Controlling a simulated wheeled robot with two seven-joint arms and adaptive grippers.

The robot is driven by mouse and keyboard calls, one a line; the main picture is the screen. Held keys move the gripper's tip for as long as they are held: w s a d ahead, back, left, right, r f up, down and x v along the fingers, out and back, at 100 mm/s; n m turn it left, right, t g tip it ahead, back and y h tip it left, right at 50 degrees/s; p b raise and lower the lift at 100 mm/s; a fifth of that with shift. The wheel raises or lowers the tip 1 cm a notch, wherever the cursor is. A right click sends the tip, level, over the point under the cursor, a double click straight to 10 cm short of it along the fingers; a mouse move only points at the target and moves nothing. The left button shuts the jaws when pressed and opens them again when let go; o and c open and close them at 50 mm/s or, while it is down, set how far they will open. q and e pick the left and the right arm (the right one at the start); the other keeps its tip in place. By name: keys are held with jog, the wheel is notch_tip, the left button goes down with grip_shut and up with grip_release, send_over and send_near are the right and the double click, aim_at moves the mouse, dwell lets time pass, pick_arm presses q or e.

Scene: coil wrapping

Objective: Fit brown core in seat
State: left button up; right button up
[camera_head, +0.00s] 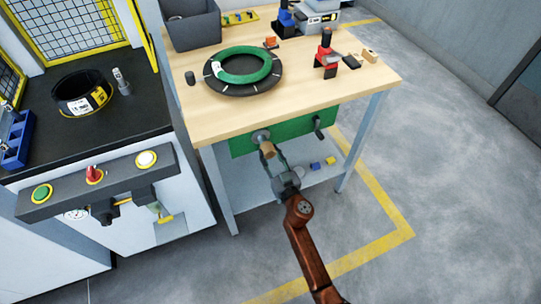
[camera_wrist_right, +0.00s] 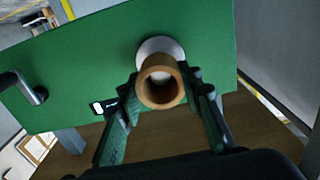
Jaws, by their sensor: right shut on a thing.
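The brown core (camera_wrist_right: 160,90) is a short hollow tube, and its open end faces the right wrist camera. In the head view the core (camera_head: 267,150) is at the round pale seat (camera_head: 260,136) on the green panel (camera_head: 240,147) under the table's front edge. The seat (camera_wrist_right: 158,47) shows just behind the core in the wrist view. I cannot tell how deep the core sits in it. My right gripper (camera_wrist_right: 168,97) is shut on the core, one finger on each side. It also shows in the head view (camera_head: 276,160). My left gripper is not in view.
A crank handle (camera_head: 318,127) sticks out of the panel right of the seat. The wooden tabletop (camera_head: 330,95) above carries a green coil (camera_head: 240,66) on a black disc. Small coloured blocks (camera_head: 316,166) lie on the lower shelf. A control box (camera_head: 100,178) stands left.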

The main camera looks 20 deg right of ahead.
aim_at(266, 146)
jog(key=shift+w+a+b, duration=0.1)
jog(key=shift+w+b, duration=0.45)
jog(key=shift+w, duration=1.65)
jog(key=o, duration=1.2)
jog(key=s, duration=1.2)
jog(key=shift+d, duration=0.2)
